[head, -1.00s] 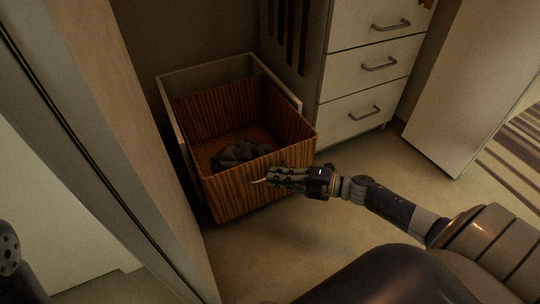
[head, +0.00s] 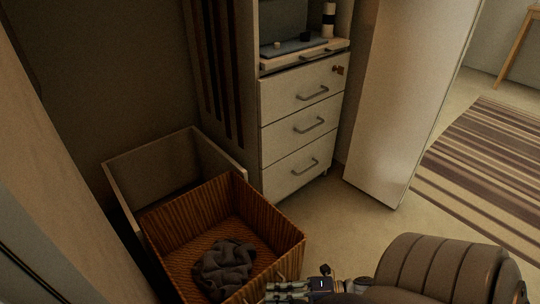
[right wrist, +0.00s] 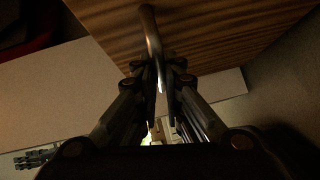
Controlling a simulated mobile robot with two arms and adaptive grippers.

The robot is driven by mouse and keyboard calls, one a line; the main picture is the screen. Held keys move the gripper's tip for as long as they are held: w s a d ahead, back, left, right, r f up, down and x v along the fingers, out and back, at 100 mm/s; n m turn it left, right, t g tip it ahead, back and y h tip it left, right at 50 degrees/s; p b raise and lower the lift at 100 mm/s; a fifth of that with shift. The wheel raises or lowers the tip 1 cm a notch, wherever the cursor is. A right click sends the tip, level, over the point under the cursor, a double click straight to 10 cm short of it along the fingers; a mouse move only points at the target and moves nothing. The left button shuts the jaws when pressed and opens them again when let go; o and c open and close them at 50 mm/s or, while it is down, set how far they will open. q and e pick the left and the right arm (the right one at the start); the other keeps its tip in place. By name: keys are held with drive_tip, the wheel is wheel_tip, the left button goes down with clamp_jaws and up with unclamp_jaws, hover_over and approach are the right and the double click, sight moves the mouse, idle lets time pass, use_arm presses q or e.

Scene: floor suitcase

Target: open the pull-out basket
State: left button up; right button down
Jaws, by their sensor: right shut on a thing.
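The pull-out basket (head: 160,233), with wood-striped walls, stands well forward of its pale outer frame (head: 112,170) in the head view. A dark grey crumpled cloth (head: 225,268) lies inside it. The basket's front runs off the bottom of the head view. My right gripper (head: 284,291) is at the basket's front right, low in the head view. In the right wrist view, its fingers (right wrist: 160,82) are shut on the curved metal handle (right wrist: 150,30) on the wood-striped front (right wrist: 225,35). My left gripper does not show in the head view.
A white drawer cabinet (head: 290,125) stands right of the basket. A tall white panel (head: 405,95) stands farther right. Open floor (head: 345,228) lies in front of the cabinet, with a striped rug (head: 480,150) at the right. A pale panel (head: 35,160) is close at the left.

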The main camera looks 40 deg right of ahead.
drive_tip(key=shift+s, duration=0.15)
drive_tip(key=c, duration=1.7)
unclamp_jaws()
drive_tip(key=v, duration=1.2)
